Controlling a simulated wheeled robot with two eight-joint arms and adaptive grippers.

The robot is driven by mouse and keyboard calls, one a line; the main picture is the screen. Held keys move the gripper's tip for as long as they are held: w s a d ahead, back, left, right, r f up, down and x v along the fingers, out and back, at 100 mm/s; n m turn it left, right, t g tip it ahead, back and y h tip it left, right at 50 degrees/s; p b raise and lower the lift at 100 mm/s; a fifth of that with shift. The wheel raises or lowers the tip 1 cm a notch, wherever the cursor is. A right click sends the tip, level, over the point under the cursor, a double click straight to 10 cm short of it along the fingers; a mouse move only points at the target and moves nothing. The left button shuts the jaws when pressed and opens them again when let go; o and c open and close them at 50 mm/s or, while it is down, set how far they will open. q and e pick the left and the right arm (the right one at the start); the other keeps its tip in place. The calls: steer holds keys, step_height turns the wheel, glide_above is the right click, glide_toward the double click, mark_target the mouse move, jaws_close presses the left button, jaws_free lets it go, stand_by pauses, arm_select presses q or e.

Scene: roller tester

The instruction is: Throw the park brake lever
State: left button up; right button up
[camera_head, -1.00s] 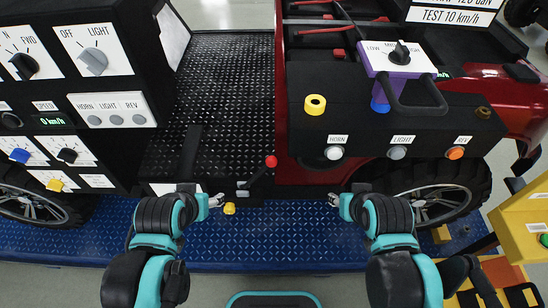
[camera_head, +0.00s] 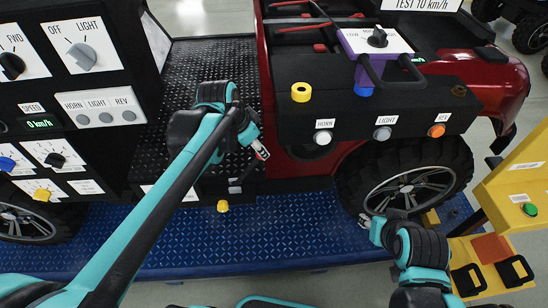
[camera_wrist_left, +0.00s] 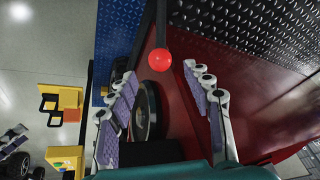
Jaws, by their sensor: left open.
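The park brake lever shows in the left wrist view as a red ball knob (camera_wrist_left: 160,62) on a dark rod. The knob appears just beyond the fingertips, between the two finger lines; I cannot tell whether anything touches it. My left gripper (camera_wrist_left: 167,82) is open with nothing between its purple-padded fingers. In the head view my left gripper (camera_head: 261,151) is over the lever's place beside the red vehicle, and the knob is hidden. The lever's dark base (camera_head: 240,182) shows below it. My right gripper (camera_head: 366,220) is near the front wheel, too small to tell open or shut.
A yellow knob (camera_head: 222,206) sits just below the lever base. A black control cabinet (camera_head: 95,60) stands on the left. The red vehicle (camera_head: 310,165) with a black button panel (camera_head: 350,115) is on the right. A yellow stand (camera_head: 520,195) is at far right.

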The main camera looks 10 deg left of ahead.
arm_select(q)
steer(key=b+x, duration=0.3)
steer(key=x, duration=0.4)
steer(key=shift+w+f, duration=0.1)
steer(key=shift+f, duration=0.15)
steer(key=shift+c, duration=0.3)
jaws_close()
